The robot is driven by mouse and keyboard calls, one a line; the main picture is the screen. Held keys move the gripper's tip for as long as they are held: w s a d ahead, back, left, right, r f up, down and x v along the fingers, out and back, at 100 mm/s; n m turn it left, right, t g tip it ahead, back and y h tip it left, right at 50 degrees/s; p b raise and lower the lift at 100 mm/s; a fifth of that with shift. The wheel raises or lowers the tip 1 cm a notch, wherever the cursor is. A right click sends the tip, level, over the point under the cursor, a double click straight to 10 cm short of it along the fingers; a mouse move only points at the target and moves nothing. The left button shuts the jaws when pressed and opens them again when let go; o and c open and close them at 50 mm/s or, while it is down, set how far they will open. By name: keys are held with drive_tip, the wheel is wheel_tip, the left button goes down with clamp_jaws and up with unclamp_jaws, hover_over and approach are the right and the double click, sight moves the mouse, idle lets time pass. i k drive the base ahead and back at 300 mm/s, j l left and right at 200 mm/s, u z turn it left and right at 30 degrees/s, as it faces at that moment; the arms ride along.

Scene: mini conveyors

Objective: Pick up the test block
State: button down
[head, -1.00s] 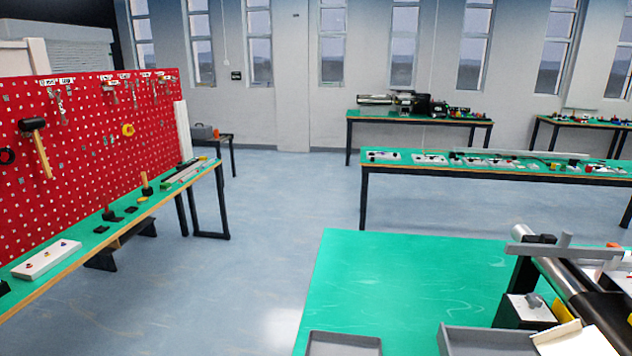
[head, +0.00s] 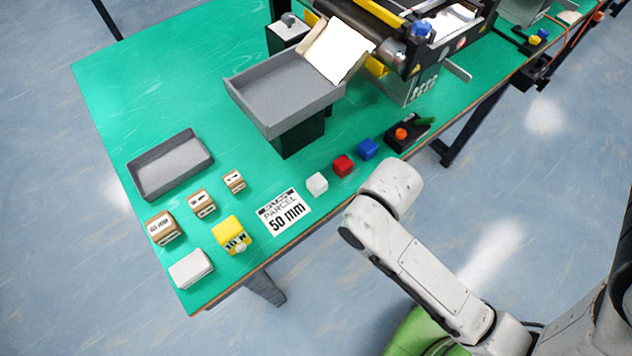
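No block carries a readable "test block" label, so I cannot tell which one it is. A white cube (head: 317,184), a red cube (head: 343,166) and a blue cube (head: 367,149) stand in a row near the green table's front edge. A yellow block with dark and pale marks (head: 231,235) stands further left. A white rounded block (head: 190,268) sits at the near left corner. My arm's pale links reach up at the lower right, beside the table edge. My gripper does not show.
Three brown parcels, one by one (head: 163,228), (head: 203,204), (head: 234,181), stand beside a low grey tray (head: 170,166). A "PARCEL 50 mm" card (head: 284,212) lies flat. A raised grey tray (head: 284,92) stands below the conveyor (head: 398,37). A control box with an orange button (head: 402,133) is right of the blue cube.

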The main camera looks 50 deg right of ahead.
sight(317, 184)
drive_tip(key=k+l+u, duration=0.15)
drive_tip(key=l+u, duration=0.25)
drive_tip(key=k+l+u, duration=0.1)
drive_tip(key=u, duration=0.3)
drive_tip(key=k+l+u, duration=0.1)
drive_tip(key=k+u, duration=0.3)
drive_tip(key=i+l, duration=0.05)
